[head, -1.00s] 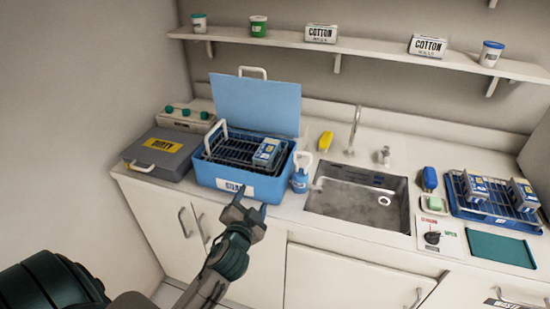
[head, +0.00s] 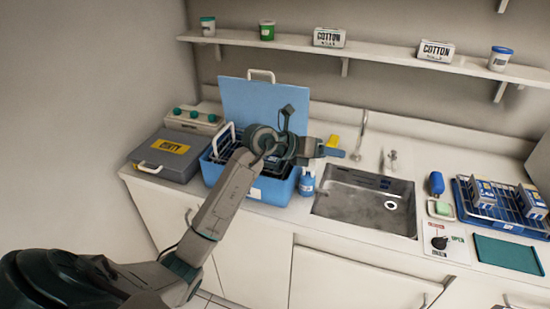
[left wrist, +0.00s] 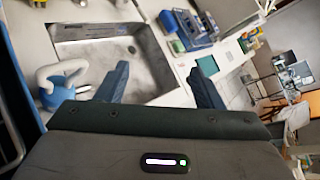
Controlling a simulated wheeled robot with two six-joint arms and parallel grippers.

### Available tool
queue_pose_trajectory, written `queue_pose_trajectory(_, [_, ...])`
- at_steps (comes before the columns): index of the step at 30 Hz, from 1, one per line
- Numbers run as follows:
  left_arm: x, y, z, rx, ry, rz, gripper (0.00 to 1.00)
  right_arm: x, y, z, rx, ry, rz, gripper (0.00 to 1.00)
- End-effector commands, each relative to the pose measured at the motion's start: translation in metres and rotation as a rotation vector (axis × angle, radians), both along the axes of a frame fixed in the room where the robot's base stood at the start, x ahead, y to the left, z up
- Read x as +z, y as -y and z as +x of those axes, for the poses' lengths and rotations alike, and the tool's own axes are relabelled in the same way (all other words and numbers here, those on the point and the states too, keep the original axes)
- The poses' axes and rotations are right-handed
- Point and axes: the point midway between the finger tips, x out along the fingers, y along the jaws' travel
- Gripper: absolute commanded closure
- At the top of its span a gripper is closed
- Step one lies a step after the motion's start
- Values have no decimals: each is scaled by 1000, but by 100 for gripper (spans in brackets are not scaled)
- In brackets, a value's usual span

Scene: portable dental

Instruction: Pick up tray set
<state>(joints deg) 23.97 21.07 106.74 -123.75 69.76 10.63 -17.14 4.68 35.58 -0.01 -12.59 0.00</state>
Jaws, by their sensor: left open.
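A blue open box (head: 272,191) with its lid up stands left of the sink. The dark wire tray (head: 223,145) inside it, with a white handle, is mostly hidden behind my left arm. A blue tray (head: 513,226) with a wire rack and blue-white packs stands at the far right; it also shows in the left wrist view (left wrist: 190,28). My left gripper (head: 342,153) is open and empty, above the counter between the blue box and the sink, pointing right. Its two fingers stand apart in the left wrist view (left wrist: 161,84). My right gripper is not in view.
The sink (head: 365,203) lies in the counter's middle. A grey case (head: 176,153) lies left of the box. A green mat (head: 507,254) lies front right. A shelf (head: 400,57) runs above.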

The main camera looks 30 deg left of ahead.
Motion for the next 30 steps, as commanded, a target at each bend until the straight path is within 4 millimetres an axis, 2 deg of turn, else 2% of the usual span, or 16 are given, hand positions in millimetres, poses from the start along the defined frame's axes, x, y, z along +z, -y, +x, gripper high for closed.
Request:
queue_pose_trajectory(3, [-9, -50, 13, 85, -158, 243, 39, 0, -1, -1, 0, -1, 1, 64])
queue_pose_trajectory(6, [-9, -95, 13, 182, -307, 405, 39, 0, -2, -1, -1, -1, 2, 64])
queue_pose_trajectory(9, [-4, -133, 6, 278, -442, 512, 39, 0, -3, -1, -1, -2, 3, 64])
queue_pose_trajectory(12, [3, -157, -3, 351, -540, 573, 39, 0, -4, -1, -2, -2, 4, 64])
queue_pose_trajectory(15, [6, -170, -10, 393, -598, 602, 39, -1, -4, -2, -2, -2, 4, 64])
queue_pose_trajectory(18, [4, -174, -11, 407, -616, 611, 39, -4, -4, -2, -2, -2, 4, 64])
queue_pose_trajectory(27, [-27, -176, -1, 405, -616, 610, 39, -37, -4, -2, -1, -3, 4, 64])
queue_pose_trajectory(28, [-26, -176, 1, 403, -620, 610, 39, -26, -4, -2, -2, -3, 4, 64])
queue_pose_trajectory(30, [-35, -177, 5, 402, -620, 610, 39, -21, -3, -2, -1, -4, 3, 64])
